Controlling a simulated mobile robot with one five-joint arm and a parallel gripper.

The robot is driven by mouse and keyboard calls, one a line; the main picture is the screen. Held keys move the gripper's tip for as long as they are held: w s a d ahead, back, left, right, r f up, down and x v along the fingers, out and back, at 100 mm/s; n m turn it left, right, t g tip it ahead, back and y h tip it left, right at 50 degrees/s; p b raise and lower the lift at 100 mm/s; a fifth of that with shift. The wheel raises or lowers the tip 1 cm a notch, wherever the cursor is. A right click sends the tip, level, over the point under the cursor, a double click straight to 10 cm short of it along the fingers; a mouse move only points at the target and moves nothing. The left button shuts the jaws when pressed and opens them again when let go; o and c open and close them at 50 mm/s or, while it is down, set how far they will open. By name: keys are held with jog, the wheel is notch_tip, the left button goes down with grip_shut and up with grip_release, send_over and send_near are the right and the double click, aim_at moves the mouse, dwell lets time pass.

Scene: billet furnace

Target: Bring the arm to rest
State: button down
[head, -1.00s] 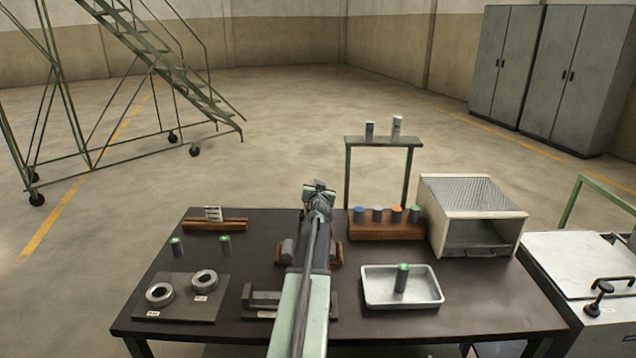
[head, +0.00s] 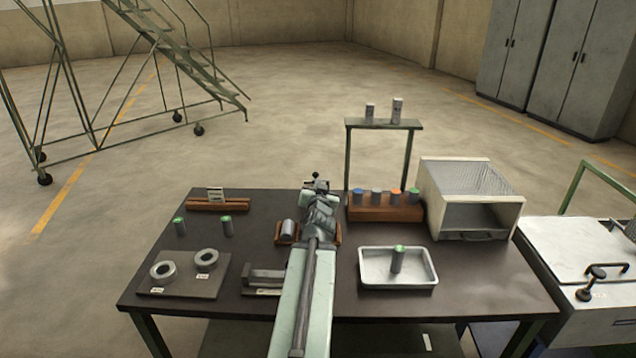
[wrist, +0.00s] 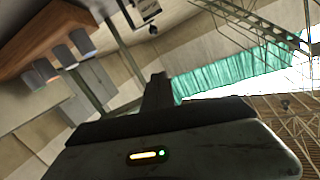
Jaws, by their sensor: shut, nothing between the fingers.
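My arm reaches forward over the dark table (head: 470,300) in the head view. My gripper (head: 317,184) is at its far end, above the table's back edge and left of the wooden rack of billets. It is shut, with nothing held. In the wrist view my gripper (wrist: 158,92) shows as a dark finger shape, with the wooden rack (wrist: 45,35) and several billets at upper left. The arm hides part of the table, including the middle of a wooden cradle with a grey cylinder (head: 288,228).
A white tray (head: 366,279) holds one green-topped billet (head: 398,260). The rack (head: 385,212) holds several billets. A box furnace (head: 428,200) stands at right, with a green stand (head: 377,122) behind. Two rings (head: 163,271) and two green-topped billets (head: 227,226) are at left.

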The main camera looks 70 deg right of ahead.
jog(key=shift+w, duration=0.25)
jog(key=shift+s, duration=0.1)
